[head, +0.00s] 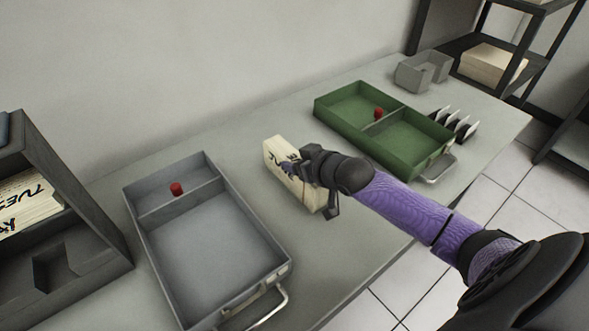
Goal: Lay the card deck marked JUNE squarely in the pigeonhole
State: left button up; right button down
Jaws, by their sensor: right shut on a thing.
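A cream card deck (277,153) is at the middle of the table, between the grey tray and the green tray. My right gripper (300,172) is shut on it from the right side. The deck stands on its edge, with dark writing on its face mostly hidden by the gripper, so I cannot read its mark. I cannot tell whether it touches the table. A dark grey pigeonhole unit (95,228) stands at the left edge and is partly cut off. A deck with lettering like "TUES" (30,212) lies in it. My left gripper is not in view.
A grey tray (210,250) with a red knob (177,189) lies between the deck and the pigeonhole unit. A green tray (395,145), a small grey bin (422,70) and a black-and-white rack (455,122) are to the right. Shelving (478,45) stands behind.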

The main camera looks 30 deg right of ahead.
notch_tip(320, 180, up, 10)
jog(key=p, duration=0.4)
jog(key=s+a+r+n+g+y+b, duration=0.2)
jog(key=s+a+n+g+y, duration=0.3)
jog(key=s+a+n+y, duration=0.4)
jog(key=s+a+n+b, duration=0.1)
jog(key=s+a, duration=0.1)
jog(key=a, duration=0.3)
jog(key=shift+r+b, duration=0.3)
jog(key=shift+r, duration=0.05)
jog(key=shift+s+f, duration=0.15)
jog(key=shift+f, duration=0.05)
